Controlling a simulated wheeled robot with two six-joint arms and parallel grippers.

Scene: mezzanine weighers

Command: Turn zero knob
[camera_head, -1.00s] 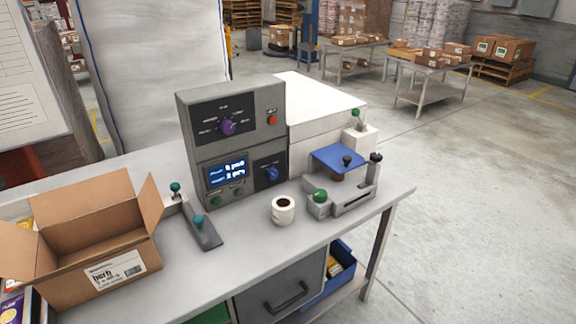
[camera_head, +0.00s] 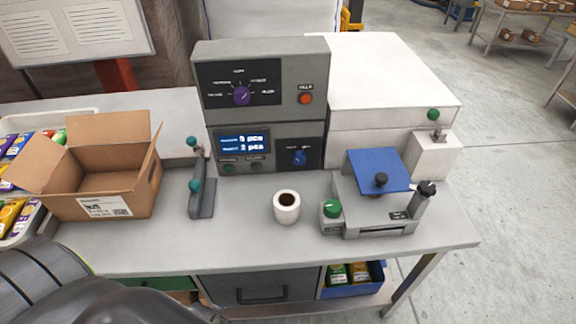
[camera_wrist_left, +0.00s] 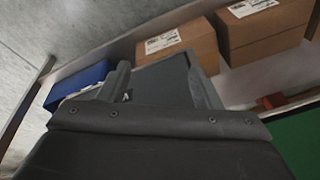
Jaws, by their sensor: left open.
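The knobs' labels are too small to read, so I cannot tell which one is the zero knob. A purple knob (camera_head: 241,96) is on the upper panel of the grey control cabinet (camera_head: 315,70). A blue knob (camera_head: 299,157) is on its lower panel, right of the lit display (camera_head: 245,145). A green knob (camera_head: 332,208) is on the front left of the small grey weigher (camera_head: 365,222) with a blue plate (camera_head: 378,170). In the left wrist view my left gripper (camera_wrist_left: 160,75) is open, its fingers apart with nothing between them, away from the knobs. My right gripper is not visible.
An open carton (camera_head: 90,165) stands at the left of the bench (camera_head: 250,240). A teal-knobbed lever unit (camera_head: 202,190) and a white roll (camera_head: 286,207) stand before the cabinet. A blue bin (camera_head: 352,292) is below. The wrist view shows brown boxes (camera_wrist_left: 265,35).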

